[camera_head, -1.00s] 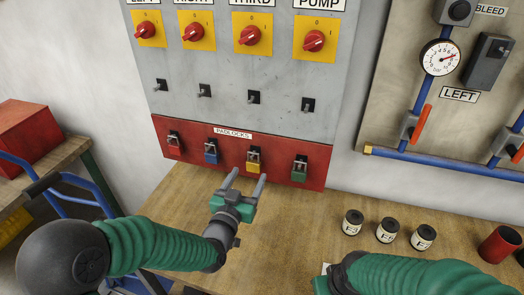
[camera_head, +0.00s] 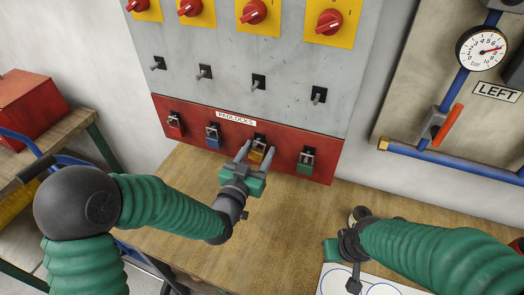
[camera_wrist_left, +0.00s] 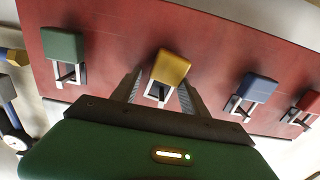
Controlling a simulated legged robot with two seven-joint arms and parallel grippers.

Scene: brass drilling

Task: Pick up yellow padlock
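The yellow padlock (camera_head: 257,155) hangs on the red padlock board (camera_head: 190,121), third from the left in the head view. My left gripper (camera_head: 256,150) is open, with one finger on each side of the yellow padlock.
A blue padlock (camera_head: 212,142) and a green padlock (camera_head: 305,165) hang close on either side, and a red padlock (camera_head: 175,124) is further left. The wooden table (camera_head: 275,225) below is mostly clear. A white sheet with circles (camera_head: 335,282) lies by my right arm.

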